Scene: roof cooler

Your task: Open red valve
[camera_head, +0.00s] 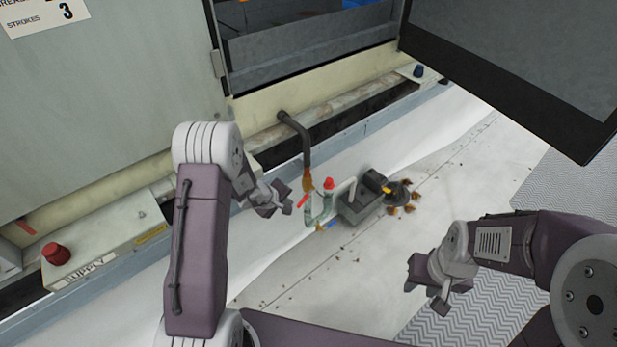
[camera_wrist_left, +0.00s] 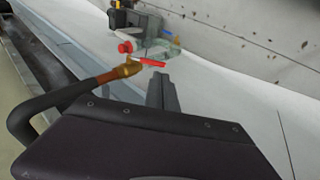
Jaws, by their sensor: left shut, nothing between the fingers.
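The red valve has a thin red lever handle (camera_head: 303,201) at a brass fitting (camera_head: 308,184) on the end of a dark bent pipe. In the left wrist view the red lever (camera_wrist_left: 151,61) lies just beyond my fingertips, next to a round red knob (camera_wrist_left: 125,47). That red knob (camera_head: 328,183) also shows in the head view. My left gripper (camera_head: 287,200) is shut and empty, a little left of the lever and apart from it. Its closed fingers (camera_wrist_left: 161,84) point towards the lever in the left wrist view. My right gripper (camera_head: 424,297) is open and empty, away to the right.
A dark pump-like device (camera_head: 359,207) stands right of the valve on the white floor. The dark bent pipe (camera_head: 303,140) rises from the cabinet's base. A red supply button (camera_head: 55,253) sits at the left. A dark panel (camera_head: 500,90) hangs at the upper right.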

